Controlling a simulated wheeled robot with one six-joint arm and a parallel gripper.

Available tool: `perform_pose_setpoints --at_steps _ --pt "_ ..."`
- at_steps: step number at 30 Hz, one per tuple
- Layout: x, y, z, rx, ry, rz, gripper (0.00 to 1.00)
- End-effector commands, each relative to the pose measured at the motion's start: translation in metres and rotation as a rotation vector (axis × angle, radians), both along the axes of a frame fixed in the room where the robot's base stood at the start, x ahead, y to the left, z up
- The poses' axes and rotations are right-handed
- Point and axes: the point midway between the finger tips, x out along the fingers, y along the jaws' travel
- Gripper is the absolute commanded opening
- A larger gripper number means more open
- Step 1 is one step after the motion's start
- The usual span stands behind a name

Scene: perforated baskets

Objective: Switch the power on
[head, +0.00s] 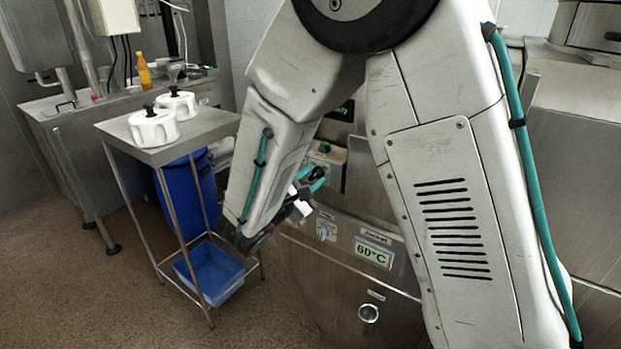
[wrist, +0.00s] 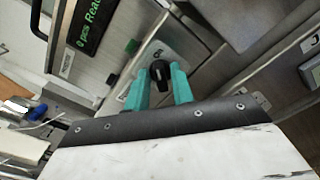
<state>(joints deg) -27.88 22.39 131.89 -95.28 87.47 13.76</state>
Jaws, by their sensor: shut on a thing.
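A black rotary knob (wrist: 160,72) on a light plate stands between the teal fingertips of my gripper (wrist: 159,84) in the wrist view. The fingers are shut on the knob, one on each side. In the head view my gripper (head: 314,180) is at the front of the steel machine, beside my arm. The knob cannot be made out there. Small marks on the plate beside the knob are too small to read for certain.
A green button (head: 324,147) and a panel with a 60°C display (head: 373,252) are on the machine. A dark display (wrist: 92,22) reads "0 pcs Ready". A steel stand (head: 190,136) with white lidded pots and a blue basin (head: 212,272) are at left.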

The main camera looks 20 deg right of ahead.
Motion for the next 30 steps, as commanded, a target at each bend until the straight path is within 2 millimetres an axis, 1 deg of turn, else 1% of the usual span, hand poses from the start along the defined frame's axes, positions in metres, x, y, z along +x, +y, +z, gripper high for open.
perform_pose_setpoints --at_steps 9,24,25,26,30 --pt "0.0000 0.0002 -0.0009 0.056 -0.081 0.001 0.01" --pt "0.0001 0.0002 -0.0009 0.065 -0.094 0.001 0.01" --pt "0.0001 0.0002 -0.0008 0.065 -0.094 0.001 0.32" --pt "0.0001 0.0002 -0.0008 0.065 -0.094 0.001 0.34" --pt "0.0000 0.0001 -0.0006 0.064 -0.094 0.001 0.34"
